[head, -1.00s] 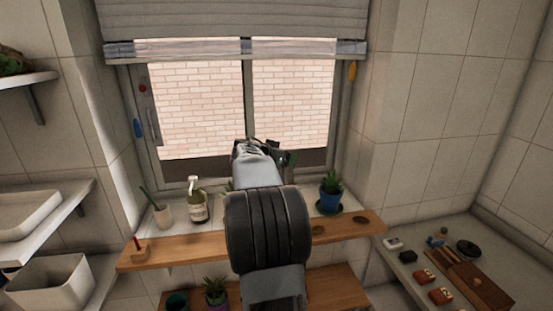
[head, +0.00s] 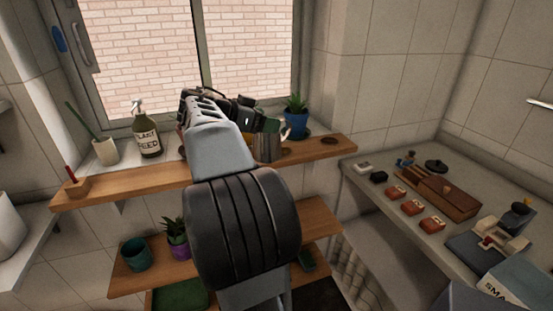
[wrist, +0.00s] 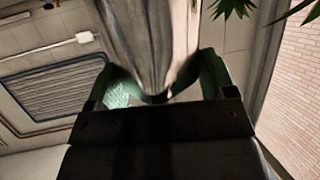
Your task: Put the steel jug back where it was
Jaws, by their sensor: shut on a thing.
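The steel jug (head: 268,147) is partly hidden behind my arm in the head view, at the wooden shelf below the window. Its shiny metal side fills the upper middle of the wrist view (wrist: 150,40). My gripper (wrist: 160,80) has its green fingers on both sides of the jug and is shut on it. In the head view the gripper (head: 268,126) is largely covered by my wrist. I cannot tell whether the jug's base touches the shelf (head: 212,171). A dark round mark (head: 330,141) shows on the bare shelf to the jug's right.
A blue potted plant (head: 295,121) stands close behind the jug. A plant feed bottle (head: 146,138) and a cream pot (head: 105,152) stand left on the sill. A lower shelf holds a teal pot (head: 136,254) and a purple pot (head: 177,244). A cluttered counter (head: 375,205) lies right.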

